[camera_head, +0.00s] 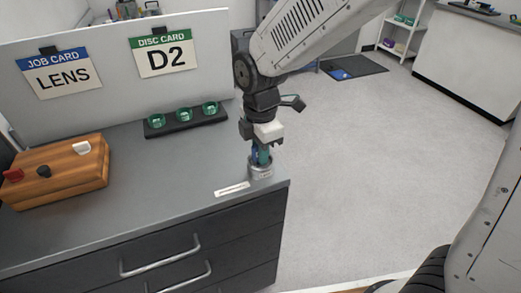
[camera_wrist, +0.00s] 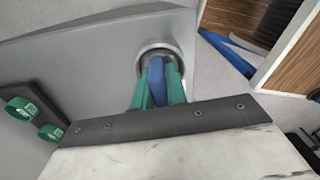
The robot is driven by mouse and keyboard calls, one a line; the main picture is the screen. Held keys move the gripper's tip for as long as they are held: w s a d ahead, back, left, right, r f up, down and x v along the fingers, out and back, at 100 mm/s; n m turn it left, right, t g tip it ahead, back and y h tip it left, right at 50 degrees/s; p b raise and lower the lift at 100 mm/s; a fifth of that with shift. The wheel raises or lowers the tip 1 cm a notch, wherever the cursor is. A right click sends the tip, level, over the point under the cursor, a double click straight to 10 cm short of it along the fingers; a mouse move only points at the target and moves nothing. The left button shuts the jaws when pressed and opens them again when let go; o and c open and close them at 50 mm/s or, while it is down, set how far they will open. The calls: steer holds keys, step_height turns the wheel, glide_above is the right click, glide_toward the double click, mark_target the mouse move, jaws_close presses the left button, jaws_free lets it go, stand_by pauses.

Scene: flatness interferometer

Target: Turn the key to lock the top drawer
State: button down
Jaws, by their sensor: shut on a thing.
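My gripper (camera_head: 260,158) points down at the right front corner of the grey cabinet top (camera_head: 150,215). Its green fingers are shut on a blue key (camera_wrist: 156,80), one finger on each side of it. The key's lower part is hidden in a round metal lock housing (camera_head: 261,173), whose rim also shows in the wrist view (camera_wrist: 161,47). I cannot tell the key's turn angle. The top drawer (camera_head: 225,240), dark with a metal handle (camera_head: 160,258), looks closed below the cabinet top.
A small white label (camera_head: 232,188) lies left of the lock. A black rack (camera_head: 185,121) with green discs stands behind it, and a wooden block (camera_head: 55,172) with coloured knobs stands at left. A white panel with cards (camera_head: 115,65) backs the cabinet. Open floor lies right.

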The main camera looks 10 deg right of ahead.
steer(key=c, duration=1.3)
jaws_free()
steer(key=shift+r, duration=0.15)
step_height(320, 180, up, 8)
steer(key=shift+f, duration=0.2)
steer(key=shift+r, duration=0.1)
steer(key=shift+r, duration=3.9)
